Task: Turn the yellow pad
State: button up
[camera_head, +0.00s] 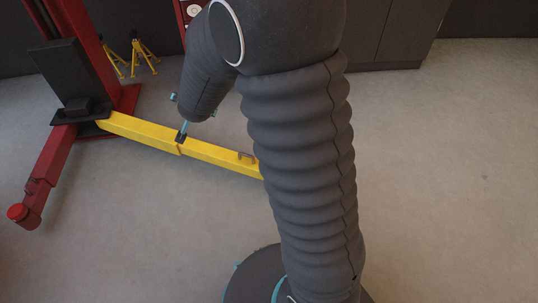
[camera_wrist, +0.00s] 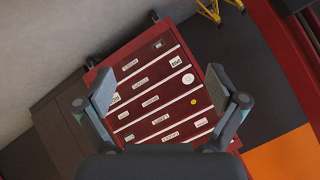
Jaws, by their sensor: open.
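The yellow lift arm (camera_head: 218,154) runs from the foot of the red lift post to the right, low over the floor. Its right end passes behind my own arm in the head view, and no yellow pad shows there. No yellow pad shows in the wrist view either. My gripper (camera_wrist: 160,76) is open and empty in the wrist view, its two fingers wide apart. It faces a red drawer cabinet (camera_wrist: 151,113), which lies beyond the fingers. In the head view, the end of my arm hangs over the yellow lift arm; the fingers are not clear there.
The red lift post (camera_head: 82,40) stands at the left. A red lift arm (camera_head: 48,168) with a round red pad (camera_head: 18,213) reaches forward. Yellow jack stands (camera_head: 143,53) stand behind. A dark cabinet (camera_head: 390,35) lines the back. The floor on the right is clear.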

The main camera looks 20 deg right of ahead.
jog(key=w+d+f+m+g+h+b, duration=0.1)
jog(key=d+f+m+h, duration=0.2)
jog(key=f, duration=0.8)
jog(key=w+d+f+m+h+b, duration=0.15)
jog(key=f+h, duration=0.25)
jog(key=f, duration=0.6)
jog(key=s+d+f+m+g+h+b, duration=0.1)
jog(key=s+d+f+g+h, duration=0.15)
jog(key=s+f+h, duration=0.35)
jog(key=s+d+f+g+h+b, duration=0.1)
jog(key=s+d+f+h, duration=0.25)
jog(key=s+f, duration=0.45)
jog(key=shift+t, duration=0.25)
jog(key=x, duration=1.4)
jog(key=shift+d+f, duration=0.15)
jog(key=shift+f, duration=0.05)
jog(key=shift+y, duration=0.25)
jog(key=c, duration=1.2)
